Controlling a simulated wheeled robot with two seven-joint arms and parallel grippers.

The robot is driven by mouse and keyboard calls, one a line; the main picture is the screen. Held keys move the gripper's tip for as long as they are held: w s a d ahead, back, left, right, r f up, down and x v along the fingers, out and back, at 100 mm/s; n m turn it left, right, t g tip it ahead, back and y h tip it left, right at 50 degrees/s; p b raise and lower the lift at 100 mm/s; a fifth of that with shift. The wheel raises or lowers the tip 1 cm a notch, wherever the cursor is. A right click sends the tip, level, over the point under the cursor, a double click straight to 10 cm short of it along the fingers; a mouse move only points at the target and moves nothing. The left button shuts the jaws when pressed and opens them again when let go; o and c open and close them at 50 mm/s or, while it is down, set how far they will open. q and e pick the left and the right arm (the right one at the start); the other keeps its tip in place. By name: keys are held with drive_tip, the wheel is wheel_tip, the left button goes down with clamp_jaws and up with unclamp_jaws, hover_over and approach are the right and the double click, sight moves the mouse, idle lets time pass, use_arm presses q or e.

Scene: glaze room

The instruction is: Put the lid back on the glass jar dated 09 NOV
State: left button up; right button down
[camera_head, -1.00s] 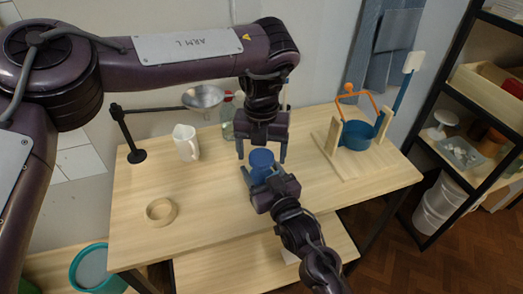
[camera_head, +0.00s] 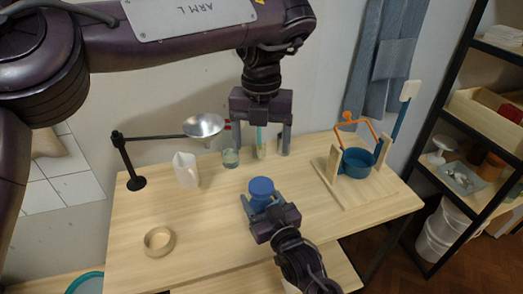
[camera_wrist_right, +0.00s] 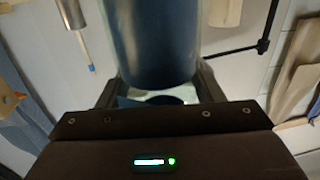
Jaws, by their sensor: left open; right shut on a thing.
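My right gripper (camera_head: 266,212) is shut on a blue cylindrical jar (camera_head: 260,201) standing at the middle of the table. It has a flat blue top (camera_head: 261,186) that looks like a lid seated level on it. In the right wrist view the blue jar (camera_wrist_right: 150,40) fills the space between the fingers, with a pale rim near the fingertips. No date is readable. My left gripper (camera_head: 262,143) is open and empty, higher and beyond the jar, clear of its top. Two clear glass vessels (camera_head: 230,158) stand behind; one (camera_head: 260,150) shows between the left fingers.
A white jug (camera_head: 186,170) and a metal bowl on a black stand (camera_head: 204,126) are at the back left. A wooden frame with a blue pot (camera_head: 357,162) stands right. The front right tabletop is clear.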

drive_tip(key=shift+c, duration=1.5)
unclamp_jaws()
drive_tip(key=shift+s, duration=0.1)
drive_tip(key=shift+s+d+f, duration=0.1)
drive_tip(key=shift+s+d, duration=0.05)
drive_tip(key=shift+s, duration=0.1)
drive_tip(key=b+v, duration=0.1)
drive_tip(key=v, duration=0.6)
drive_tip(key=shift+b, duration=0.35)
